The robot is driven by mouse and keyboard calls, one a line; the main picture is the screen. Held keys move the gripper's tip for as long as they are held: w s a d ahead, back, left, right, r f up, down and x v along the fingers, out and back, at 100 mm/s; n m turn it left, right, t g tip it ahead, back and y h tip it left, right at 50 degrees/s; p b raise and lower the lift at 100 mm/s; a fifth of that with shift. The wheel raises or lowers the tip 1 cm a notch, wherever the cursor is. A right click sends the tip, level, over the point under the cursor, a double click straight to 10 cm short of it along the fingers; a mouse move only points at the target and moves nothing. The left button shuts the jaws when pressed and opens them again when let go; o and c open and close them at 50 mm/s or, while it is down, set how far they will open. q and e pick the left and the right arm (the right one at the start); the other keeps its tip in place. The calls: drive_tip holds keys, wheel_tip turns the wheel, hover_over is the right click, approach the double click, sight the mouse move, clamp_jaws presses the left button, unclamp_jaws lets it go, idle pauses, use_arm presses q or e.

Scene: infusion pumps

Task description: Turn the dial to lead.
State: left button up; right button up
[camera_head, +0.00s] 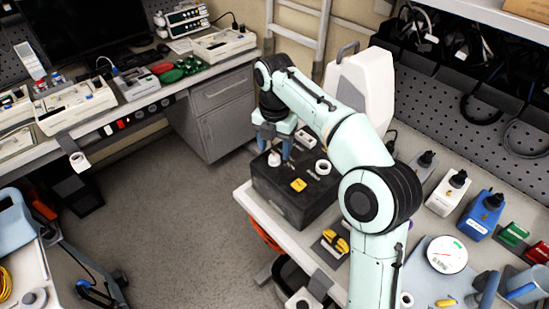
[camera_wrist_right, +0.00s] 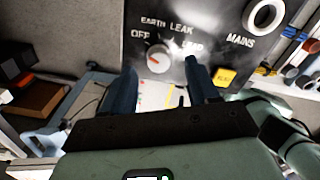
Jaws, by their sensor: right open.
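The dial (camera_head: 274,159) is a small white round knob on top of a black box (camera_head: 315,200). In the right wrist view the dial (camera_wrist_right: 158,58) has a small red mark on its face that seems to lie toward the lower left. The words OFF, EARTH LEAK and LEAD are printed around it, with LEAD to its right and partly blurred. My right gripper (camera_head: 274,152) is open, its fingers on either side of the dial. In the wrist view the right gripper's fingertips (camera_wrist_right: 160,68) stand apart; contact with the dial cannot be told. My left gripper is not in view.
On the black box are a yellow button (camera_head: 299,185) and a white ring (camera_head: 323,167) by the word MAINS. A white device (camera_head: 357,85) stands behind. Yellow-black clips (camera_head: 335,241) lie on the bench in front. A blue unit (camera_head: 483,214) stands farther right.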

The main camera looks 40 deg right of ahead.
sight(274, 159)
drive_tip(key=shift+f, duration=1.4)
drive_tip(key=c, duration=1)
